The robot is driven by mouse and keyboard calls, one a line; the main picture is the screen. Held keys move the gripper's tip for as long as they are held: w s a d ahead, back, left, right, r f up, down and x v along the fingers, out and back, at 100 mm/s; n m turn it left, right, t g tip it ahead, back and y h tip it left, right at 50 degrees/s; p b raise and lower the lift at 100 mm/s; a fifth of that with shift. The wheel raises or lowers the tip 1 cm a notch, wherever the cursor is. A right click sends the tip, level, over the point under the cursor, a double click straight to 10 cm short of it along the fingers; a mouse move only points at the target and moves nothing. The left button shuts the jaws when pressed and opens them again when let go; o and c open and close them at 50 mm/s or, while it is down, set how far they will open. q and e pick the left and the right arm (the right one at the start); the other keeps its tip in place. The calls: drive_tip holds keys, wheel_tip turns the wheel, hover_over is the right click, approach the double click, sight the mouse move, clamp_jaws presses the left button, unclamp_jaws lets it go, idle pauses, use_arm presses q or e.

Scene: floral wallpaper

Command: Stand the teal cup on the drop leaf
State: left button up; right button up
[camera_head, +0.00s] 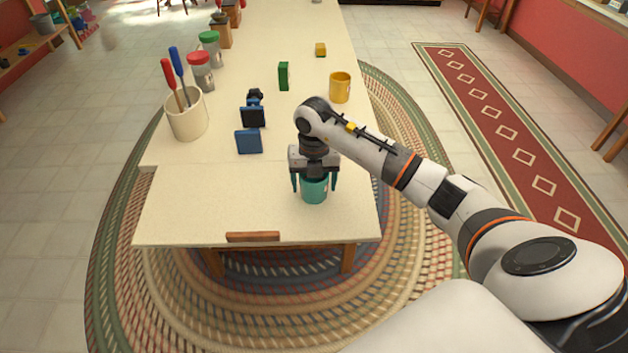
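The teal cup (314,190) is upright on the drop leaf (205,205), the pale near section of the table, right of its middle. My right gripper (315,184) points straight down over the cup, with one finger on each side of it. The fingers look spread a little wider than the cup, with narrow gaps beside it. The gripper's body hides the cup's rim. My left gripper is not in view.
A wooden piece (253,237) lies at the leaf's front edge. The leaf's left side is clear.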

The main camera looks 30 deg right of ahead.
drive_tip(key=shift+o, duration=0.7)
drive_tip(key=shift+r, duration=0.35)
wheel_tip(320, 180, up, 12)
drive_tip(key=shift+r, duration=0.15)
